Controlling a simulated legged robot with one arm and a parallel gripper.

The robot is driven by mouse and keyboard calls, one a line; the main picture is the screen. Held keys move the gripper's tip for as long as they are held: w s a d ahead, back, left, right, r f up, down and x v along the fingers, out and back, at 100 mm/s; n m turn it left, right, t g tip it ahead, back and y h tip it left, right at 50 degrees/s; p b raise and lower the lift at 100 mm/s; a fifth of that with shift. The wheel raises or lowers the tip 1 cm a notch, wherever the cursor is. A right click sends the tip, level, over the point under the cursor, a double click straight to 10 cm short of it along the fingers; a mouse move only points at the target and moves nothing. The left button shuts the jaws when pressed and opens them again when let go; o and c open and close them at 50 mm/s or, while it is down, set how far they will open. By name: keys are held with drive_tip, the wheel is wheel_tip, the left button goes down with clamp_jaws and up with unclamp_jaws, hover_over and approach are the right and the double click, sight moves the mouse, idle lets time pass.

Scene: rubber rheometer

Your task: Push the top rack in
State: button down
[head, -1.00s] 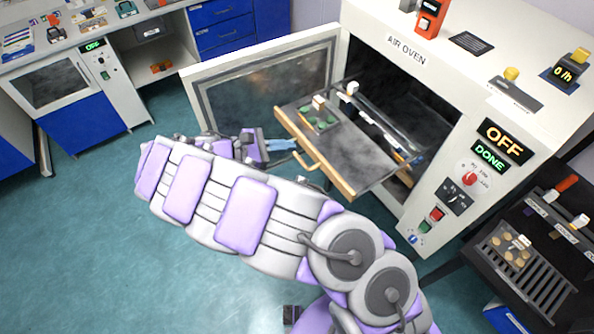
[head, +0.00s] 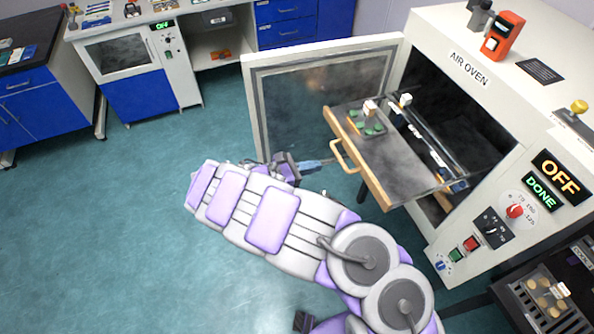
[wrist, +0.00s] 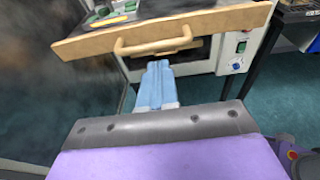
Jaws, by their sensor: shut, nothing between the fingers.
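The top rack (head: 400,165) is a grey tray with a wooden front edge and a wooden handle (head: 342,157). It sticks out of the open air oven (head: 497,150). Green pieces and a small white-topped block sit on its left part. My gripper (head: 326,162) has blue fingers, shut and empty, pointing at the handle from the left. In the wrist view the fingertips (wrist: 159,66) appear just below the wooden handle (wrist: 153,46). I cannot tell whether they touch it. The rack's front edge (wrist: 165,29) spans the top of that view.
The oven door (head: 300,95) stands open to the left of the rack. The oven's control panel (head: 490,235) is at its right. A rack holding round samples (head: 545,300) stands at lower right. Open floor (head: 120,230) lies to the left.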

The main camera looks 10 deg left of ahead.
drive_tip(key=b+x, duration=0.1)
drive_tip(key=x, duration=0.5)
drive_tip(key=shift+d, duration=0.1)
